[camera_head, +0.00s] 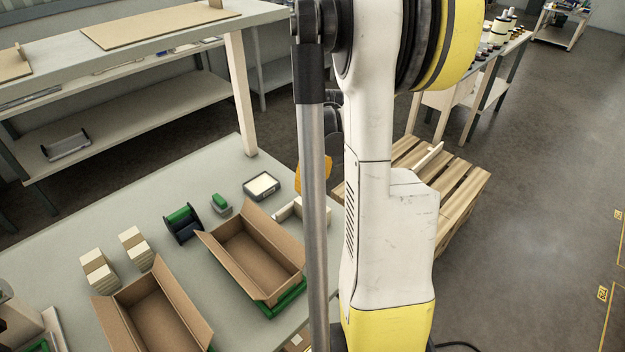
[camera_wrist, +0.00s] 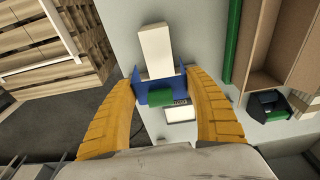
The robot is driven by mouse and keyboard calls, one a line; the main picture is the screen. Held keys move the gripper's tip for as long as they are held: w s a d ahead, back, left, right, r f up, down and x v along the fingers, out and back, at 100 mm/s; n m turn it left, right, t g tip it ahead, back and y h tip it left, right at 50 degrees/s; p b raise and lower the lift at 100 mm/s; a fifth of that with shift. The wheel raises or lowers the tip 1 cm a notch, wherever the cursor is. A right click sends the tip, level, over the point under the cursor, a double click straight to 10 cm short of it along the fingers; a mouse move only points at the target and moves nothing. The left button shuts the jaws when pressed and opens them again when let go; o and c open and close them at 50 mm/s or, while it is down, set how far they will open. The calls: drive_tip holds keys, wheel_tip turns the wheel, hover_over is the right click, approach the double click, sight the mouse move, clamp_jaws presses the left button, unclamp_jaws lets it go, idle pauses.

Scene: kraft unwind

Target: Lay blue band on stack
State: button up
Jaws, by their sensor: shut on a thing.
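The blue band (camera_wrist: 174,84) is between the tips of my gripper (camera_wrist: 172,80), which is shut on it. A green piece (camera_wrist: 160,98) shows at its near side; I cannot tell if it belongs to the band. A long white stack (camera_wrist: 155,50) lies just beyond, and the band overlaps its lower end in the wrist view. I cannot tell whether they touch. In the head view, the pale stack (camera_head: 288,211) is partly hidden behind my arm. One orange finger of my gripper (camera_head: 318,174) shows there; the band is hidden.
An open carton (camera_head: 252,258) stands on a green tray beside the stack, with a second carton (camera_head: 150,310) farther left. A black-and-green holder (camera_head: 182,223), a flat device (camera_head: 262,186) and two banded stacks (camera_head: 98,268) are on the table. A wooden pallet (camera_head: 460,190) stands right.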

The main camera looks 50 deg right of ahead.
sight(312, 204)
drive_tip(key=shift+f+b, duration=3.55)
drive_tip(key=shift+f, duration=1.35)
drive_tip(key=shift+f, duration=0.2)
drive_tip(key=o, duration=0.9)
drive_tip(key=shift+c, duration=0.2)
drive_tip(key=shift+r, duration=0.1)
wheel_tip(312, 204, up, 12)
drive_tip(key=s, duration=0.1)
drive_tip(key=shift+s, duration=0.4)
drive_tip(key=shift+a, duration=0.15)
